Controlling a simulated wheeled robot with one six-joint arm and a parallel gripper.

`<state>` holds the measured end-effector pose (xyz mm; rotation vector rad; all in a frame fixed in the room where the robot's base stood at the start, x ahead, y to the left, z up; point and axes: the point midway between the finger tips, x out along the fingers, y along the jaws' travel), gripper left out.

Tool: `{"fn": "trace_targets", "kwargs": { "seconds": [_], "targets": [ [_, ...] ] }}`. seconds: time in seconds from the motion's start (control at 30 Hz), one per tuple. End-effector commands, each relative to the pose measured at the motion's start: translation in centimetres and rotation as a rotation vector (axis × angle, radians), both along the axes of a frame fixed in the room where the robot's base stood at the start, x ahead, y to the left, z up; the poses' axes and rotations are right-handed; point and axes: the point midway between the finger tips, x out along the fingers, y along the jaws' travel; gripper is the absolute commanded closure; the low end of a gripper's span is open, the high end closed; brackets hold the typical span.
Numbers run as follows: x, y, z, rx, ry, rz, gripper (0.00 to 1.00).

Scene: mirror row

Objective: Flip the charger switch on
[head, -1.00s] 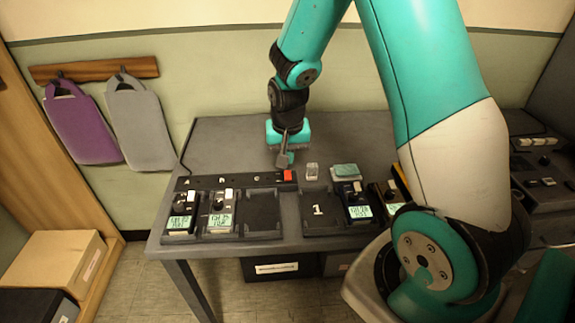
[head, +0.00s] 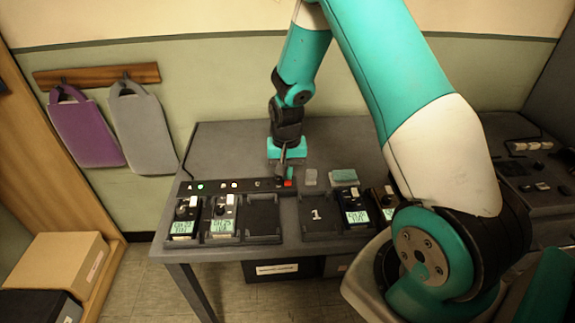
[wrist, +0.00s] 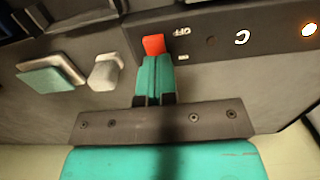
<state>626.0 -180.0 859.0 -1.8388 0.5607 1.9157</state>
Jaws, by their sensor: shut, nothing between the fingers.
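The charger strip (head: 243,186) runs along the back of the charging bays on the desk, marked with letters. Its red switch (head: 289,183) is at the right end and also shows in the wrist view (wrist: 153,45), beside an "OFF" label. A green light (head: 200,186) is lit by A, and an amber light (head: 234,185) is lit further right. My gripper (head: 281,176) is shut and empty, pointing down at the switch. In the wrist view its teal fingertips (wrist: 154,68) are right against or just beside the switch; contact is unclear.
Two handheld units with lit screens (head: 184,218) (head: 222,215) sit in the left bays; the third bay (head: 263,216) is empty. A tray marked 1 (head: 317,215) and more units are to the right. A small clear block (head: 311,177) and a pale green pad (head: 344,176) lie near my gripper.

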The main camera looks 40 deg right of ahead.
Motion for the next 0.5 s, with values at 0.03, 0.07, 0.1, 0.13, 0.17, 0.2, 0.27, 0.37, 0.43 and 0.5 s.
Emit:
{"fn": "trace_targets", "kwargs": {
  "seconds": [0.03,0.07,0.1,0.13,0.17,0.2,0.27,0.37,0.43,0.5],
  "targets": [
    [-0.15,-0.06,-0.48,0.015,0.026,-0.001,1.0],
    [-0.1,-0.09,-0.6,0.02,0.033,-0.001,1.0],
    [-0.04,-0.12,-0.78,0.021,0.035,-0.001,1.0],
    [0.01,-0.15,-0.91,0.02,0.033,0.0,1.0],
    [0.02,-0.16,-0.99,0.02,0.033,0.0,1.0],
    [0.04,-0.17,-1.05,0.019,0.032,0.0,1.0],
    [0.04,-0.18,-1.1,0.019,0.031,0.0,1.0],
    [0.04,-0.21,-1.15,0.018,0.03,0.0,1.0],
    [0.03,-0.22,-1.19,0.017,0.031,0.0,1.0],
    [0.02,-0.23,-1.28,0.017,0.031,0.0,1.0]
  ]
}}
